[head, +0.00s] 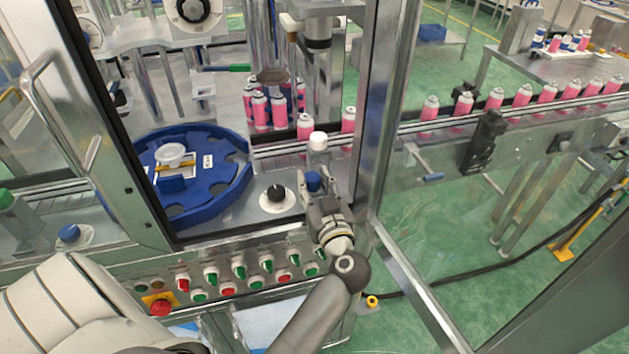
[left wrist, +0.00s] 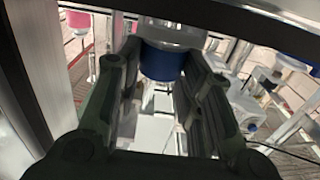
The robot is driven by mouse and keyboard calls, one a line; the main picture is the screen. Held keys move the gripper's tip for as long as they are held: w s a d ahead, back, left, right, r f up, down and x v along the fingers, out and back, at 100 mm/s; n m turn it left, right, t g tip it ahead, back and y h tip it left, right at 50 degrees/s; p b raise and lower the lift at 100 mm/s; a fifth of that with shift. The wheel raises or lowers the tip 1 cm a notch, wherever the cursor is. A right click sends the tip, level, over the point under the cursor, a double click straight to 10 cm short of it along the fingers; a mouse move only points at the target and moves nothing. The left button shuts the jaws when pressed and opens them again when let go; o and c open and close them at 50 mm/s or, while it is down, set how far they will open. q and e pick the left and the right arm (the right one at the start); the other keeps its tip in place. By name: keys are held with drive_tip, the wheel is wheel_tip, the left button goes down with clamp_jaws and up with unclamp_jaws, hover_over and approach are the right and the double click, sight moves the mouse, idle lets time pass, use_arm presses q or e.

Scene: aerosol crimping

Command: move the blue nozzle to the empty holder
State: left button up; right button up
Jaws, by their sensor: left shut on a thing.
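My left gripper (head: 318,198) is at the front of the machine opening, beside the right post, with its fingers closed in around a blue nozzle (head: 313,181). In the left wrist view the blue nozzle (left wrist: 162,62) sits between the two finger pads (left wrist: 155,85), with a pale, shiny part against its upper end. Whether that part touches it I cannot tell. A white-topped piece (head: 318,141) stands just behind the nozzle in the head view. I cannot make out which spot is the empty holder. My right gripper is not in view.
A blue rotary table (head: 215,200) lies further left. Pink cans (head: 464,104) line the conveyor. A button panel (head: 228,272) runs along the front. Metal posts flank the opening.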

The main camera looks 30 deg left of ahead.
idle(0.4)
use_arm(q)
drive_tip(key=o, duration=1.2)
drive_tip(key=shift+f, duration=0.1)
